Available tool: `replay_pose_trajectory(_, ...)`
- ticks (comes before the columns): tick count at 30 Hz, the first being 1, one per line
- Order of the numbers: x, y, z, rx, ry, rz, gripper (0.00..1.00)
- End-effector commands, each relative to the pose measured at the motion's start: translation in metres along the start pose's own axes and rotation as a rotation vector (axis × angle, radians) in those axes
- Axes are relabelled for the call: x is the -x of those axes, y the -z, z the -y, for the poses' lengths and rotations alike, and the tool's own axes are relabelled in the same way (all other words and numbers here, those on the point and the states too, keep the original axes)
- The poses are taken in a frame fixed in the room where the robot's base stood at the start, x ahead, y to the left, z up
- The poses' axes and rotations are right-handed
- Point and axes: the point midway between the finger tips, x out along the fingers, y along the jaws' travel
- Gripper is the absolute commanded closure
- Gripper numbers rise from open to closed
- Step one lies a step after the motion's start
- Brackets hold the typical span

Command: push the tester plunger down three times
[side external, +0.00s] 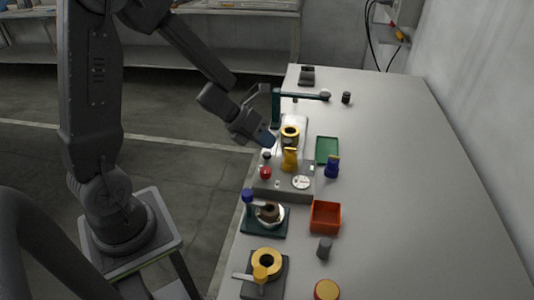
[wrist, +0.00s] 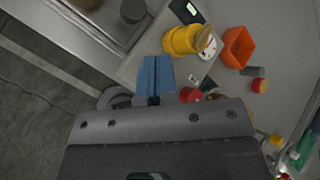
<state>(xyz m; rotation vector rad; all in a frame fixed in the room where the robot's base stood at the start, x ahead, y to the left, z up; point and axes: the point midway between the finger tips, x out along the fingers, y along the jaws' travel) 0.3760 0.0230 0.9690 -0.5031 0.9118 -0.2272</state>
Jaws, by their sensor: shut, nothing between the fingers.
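My gripper (side external: 268,141) has blue fingertips, held together with nothing between them. It is over the left edge of a grey box (side external: 293,190), beside a yellow fitting (side external: 290,158). The box carries a red knob (side external: 265,172), a small black knob (side external: 266,155) and a white dial (side external: 301,182). I cannot tell for certain which part is the tester plunger. In the wrist view the blue fingers (wrist: 155,78) lie left of the red knob (wrist: 190,95) and below the yellow fitting (wrist: 182,40). Contact with anything is not clear.
A dark green post with a crossarm (side external: 300,93) stands behind. A green tray (side external: 327,149), a blue-topped piece (side external: 332,167) and an orange bin (side external: 325,217) stand to the right. Two dark stands with rings are in front. The right side of the table (side external: 415,170) is clear.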

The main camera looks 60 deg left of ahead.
Motion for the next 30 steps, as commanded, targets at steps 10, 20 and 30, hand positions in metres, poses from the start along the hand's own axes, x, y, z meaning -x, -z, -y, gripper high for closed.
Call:
replay_pose_trajectory(10, 0.0, 0.0, 0.0, 0.0, 0.0, 0.0, 1.0)
replay_pose_trajectory(20, -0.0005, 0.0004, -0.0004, 0.0, 0.0, 0.0, 1.0)
replay_pose_trajectory(30, -0.0061, 0.0046, -0.0045, 0.0, 0.0, -0.001, 1.0)
